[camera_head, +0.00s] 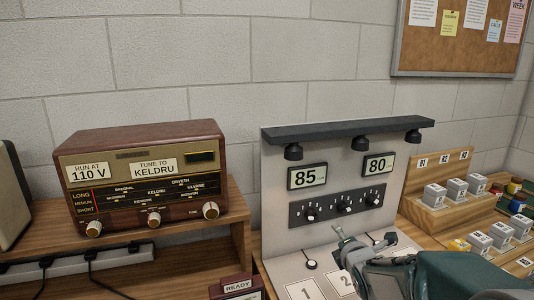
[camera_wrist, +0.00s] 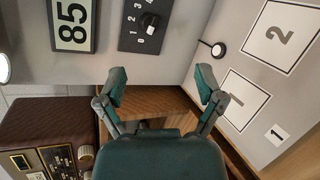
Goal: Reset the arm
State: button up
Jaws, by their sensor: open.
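My gripper (camera_head: 364,238) is at the lower right of the head view, in front of the grey panel and above its base plate. In the wrist view my gripper (camera_wrist: 161,82) has its two green fingers spread wide apart, with nothing between them. The arm enters the head view from the lower right corner. It hides part of the base plate and of the plate's number 2 square.
A grey panel (camera_head: 277,222) with lamps, displays reading 85 and 80 and several knobs stands behind the gripper. A brown radio (camera_head: 140,143) sits on a wooden shelf at left. A wooden rack (camera_head: 428,217) with small labelled blocks is at right.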

jog(key=s+a+r+m+g, duration=0.1)
jog(key=s+m+g, duration=0.3)
jog(key=s+m, duration=0.7)
jog(key=s+a+r+m+g, duration=0.1)
jog(key=s+m+g, duration=0.3)
jog(key=s+m, duration=0.8)
jog(key=s+a, duration=0.1)
jog(key=s, duration=0.6)
jog(key=shift+s+a+g+h, duration=0.15)
jog(key=shift+a+g+h, duration=0.15)
jog(key=shift+a+g, duration=0.1)
